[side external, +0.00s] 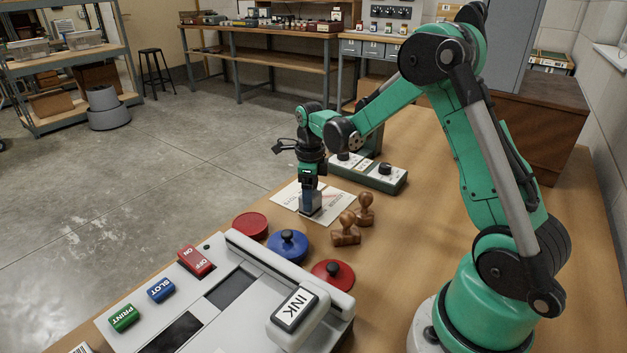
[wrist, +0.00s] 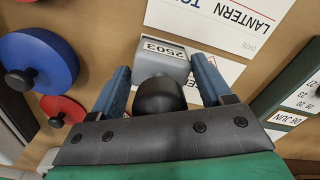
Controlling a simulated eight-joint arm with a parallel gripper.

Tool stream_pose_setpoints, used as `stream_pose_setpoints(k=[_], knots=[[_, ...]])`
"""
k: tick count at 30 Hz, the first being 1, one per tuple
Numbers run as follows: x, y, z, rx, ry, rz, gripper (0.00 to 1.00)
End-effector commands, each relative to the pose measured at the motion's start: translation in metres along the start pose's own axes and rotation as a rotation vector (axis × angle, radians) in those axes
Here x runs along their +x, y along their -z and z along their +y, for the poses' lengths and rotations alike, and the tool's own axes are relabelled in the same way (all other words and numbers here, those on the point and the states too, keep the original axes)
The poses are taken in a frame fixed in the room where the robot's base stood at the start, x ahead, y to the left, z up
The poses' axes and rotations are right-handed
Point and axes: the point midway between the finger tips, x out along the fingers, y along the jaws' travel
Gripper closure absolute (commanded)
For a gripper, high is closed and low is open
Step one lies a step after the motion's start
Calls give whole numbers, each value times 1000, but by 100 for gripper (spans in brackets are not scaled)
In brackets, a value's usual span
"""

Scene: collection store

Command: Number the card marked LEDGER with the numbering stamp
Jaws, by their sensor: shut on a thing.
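My gripper (side external: 309,184) points down over the cards. In the wrist view its blue fingers (wrist: 162,68) are shut on the numbering stamp (wrist: 158,96), which has a black knob and a grey body showing 2503. The stamp's grey body (side external: 311,205) is low over the near part of a white card (side external: 340,207); I cannot tell whether it touches.
Two wooden hand stamps (side external: 346,231) stand right of the cards. A red round lid (side external: 250,225), a blue knobbed one (side external: 288,245) and another red one (side external: 333,273) lie in front. A green date block (side external: 380,178) sits behind. A grey machine (side external: 235,300) fills the near bench.

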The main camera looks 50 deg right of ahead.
Motion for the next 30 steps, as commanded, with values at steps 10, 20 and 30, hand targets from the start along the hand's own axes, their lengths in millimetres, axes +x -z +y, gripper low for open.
stream_pose_setpoints(k=[10,20,30], knots=[[-12,0,0,0,0,0,66],[-42,0,0,0,0,0,66],[-68,0,0,0,0,0,66]])
